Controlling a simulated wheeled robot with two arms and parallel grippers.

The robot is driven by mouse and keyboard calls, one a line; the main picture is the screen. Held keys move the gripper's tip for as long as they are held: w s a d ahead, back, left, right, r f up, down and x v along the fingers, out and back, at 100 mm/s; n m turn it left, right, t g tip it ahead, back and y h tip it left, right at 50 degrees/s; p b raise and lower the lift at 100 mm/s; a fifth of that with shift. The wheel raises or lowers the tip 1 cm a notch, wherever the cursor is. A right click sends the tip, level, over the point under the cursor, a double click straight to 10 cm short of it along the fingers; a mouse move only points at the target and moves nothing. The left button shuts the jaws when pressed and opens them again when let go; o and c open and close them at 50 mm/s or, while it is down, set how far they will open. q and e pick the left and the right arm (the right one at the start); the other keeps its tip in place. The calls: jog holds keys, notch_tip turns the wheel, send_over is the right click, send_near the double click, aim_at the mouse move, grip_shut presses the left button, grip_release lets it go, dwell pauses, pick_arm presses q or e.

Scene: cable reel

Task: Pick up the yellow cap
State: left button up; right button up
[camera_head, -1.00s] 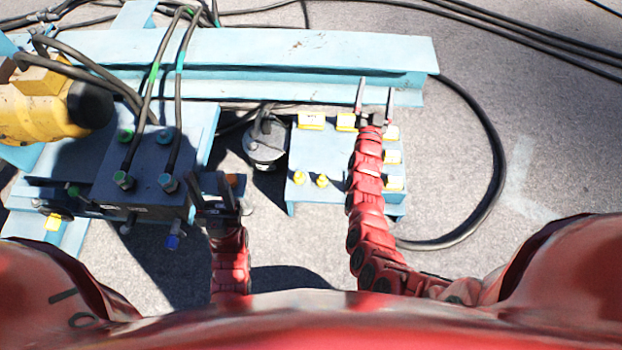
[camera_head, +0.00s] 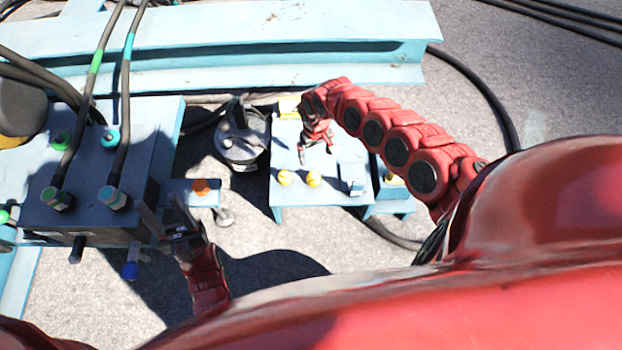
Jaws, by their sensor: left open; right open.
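Two small round yellow caps, a left one (camera_head: 285,178) and a right one (camera_head: 313,179), sit side by side near the front edge of a small light-blue table (camera_head: 330,194). My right gripper (camera_head: 315,153) is open and empty. Its arm arches in from the right, and its fingers point down just behind the two caps in the picture, apart from them. My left gripper (camera_head: 163,213) is open and empty at the front right corner of the blue valve block, well left of the caps.
Yellow blocks show at the table's back edge (camera_head: 290,107) and right side (camera_head: 393,179), partly hidden. A dark round canister (camera_head: 243,140) stands left of the table. A blue beam (camera_head: 240,60) runs behind. The blue block (camera_head: 90,200) carries hoses. Bare ground lies in front.

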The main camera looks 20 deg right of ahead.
notch_tip(320, 180, down, 9)
jog(key=b, duration=0.3)
jog(key=shift+b, duration=0.3)
jog(key=f+b, duration=0.2)
jog(key=f, duration=0.1)
jog(key=a+f+b, duration=0.1)
jog(key=shift+s+f, duration=0.25)
jog(key=shift+s, duration=0.05)
jog(key=shift+f+b, duration=0.3)
jog(key=shift+d+r, duration=0.1)
jog(key=shift+c, duration=0.5)
grip_shut()
